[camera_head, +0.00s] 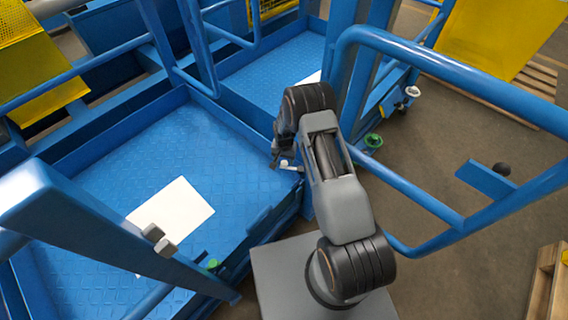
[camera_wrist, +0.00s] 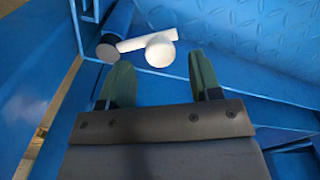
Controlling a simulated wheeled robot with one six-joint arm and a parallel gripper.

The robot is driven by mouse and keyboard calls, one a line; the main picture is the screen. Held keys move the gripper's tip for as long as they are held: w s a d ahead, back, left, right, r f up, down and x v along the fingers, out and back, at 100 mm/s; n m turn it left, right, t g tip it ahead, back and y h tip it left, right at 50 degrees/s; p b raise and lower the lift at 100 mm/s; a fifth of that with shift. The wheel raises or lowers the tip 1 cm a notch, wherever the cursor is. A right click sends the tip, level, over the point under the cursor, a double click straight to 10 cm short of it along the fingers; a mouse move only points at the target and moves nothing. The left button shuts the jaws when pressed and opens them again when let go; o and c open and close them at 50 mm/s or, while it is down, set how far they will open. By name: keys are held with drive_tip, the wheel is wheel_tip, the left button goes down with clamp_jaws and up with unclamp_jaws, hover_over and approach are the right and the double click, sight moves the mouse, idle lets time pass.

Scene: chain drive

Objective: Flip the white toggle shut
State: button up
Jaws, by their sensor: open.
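The white toggle (camera_wrist: 148,42) shows in the wrist view as a flat white bar with a round white knob (camera_wrist: 160,50) at its right end and a dark round end at its left. It lies just beyond the fingertips of my gripper (camera_wrist: 160,72). The two green-grey fingers are apart with nothing between them, and the knob appears in line with the gap. In the head view the toggle (camera_head: 290,166) is a small white piece beside my gripper (camera_head: 280,160), at the blue platform's edge. The arm partly hides this spot.
A blue tread-plate platform (camera_head: 110,160) with a white sheet (camera_head: 172,212) lies to the left. Blue tube rails (camera_head: 470,75) stand to the right and front. Concrete floor (camera_head: 430,150) is open at right.

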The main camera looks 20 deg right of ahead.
drive_tip(key=shift+f, duration=1.3)
drive_tip(key=shift+c, duration=0.3)
clamp_jaws()
